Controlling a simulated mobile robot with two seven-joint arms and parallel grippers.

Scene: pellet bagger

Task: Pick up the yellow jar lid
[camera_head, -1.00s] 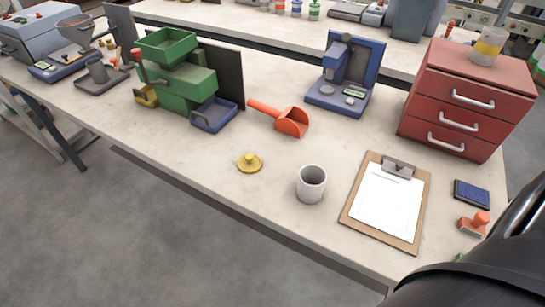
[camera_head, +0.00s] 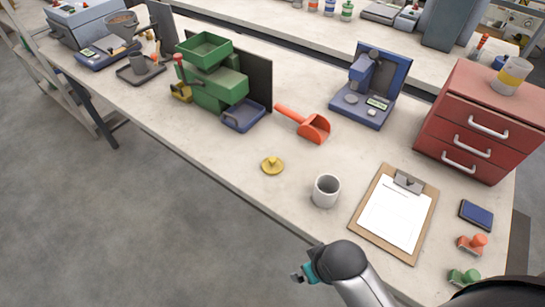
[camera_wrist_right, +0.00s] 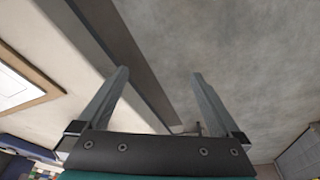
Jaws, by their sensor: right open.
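The yellow jar lid (camera_head: 272,165) lies flat on the pale workbench (camera_head: 250,190) near its front edge, knob up. It stands clear of other things, left of a grey cup. My right gripper (camera_head: 297,275) is in front of the bench edge, below and a little right of the lid in the head view, well apart from it. In the right wrist view the two fingers (camera_wrist_right: 158,77) are spread with nothing between them, and the lid is not visible there. My left gripper is not in view.
The grey cup (camera_head: 326,190) and a clipboard (camera_head: 395,213) stand right of the lid. A red scoop (camera_head: 313,128) lies behind it, with a green machine (camera_head: 215,80) to the back left. Bare bench surrounds the lid. The bench edge also shows in the wrist view (camera_wrist_right: 125,60).

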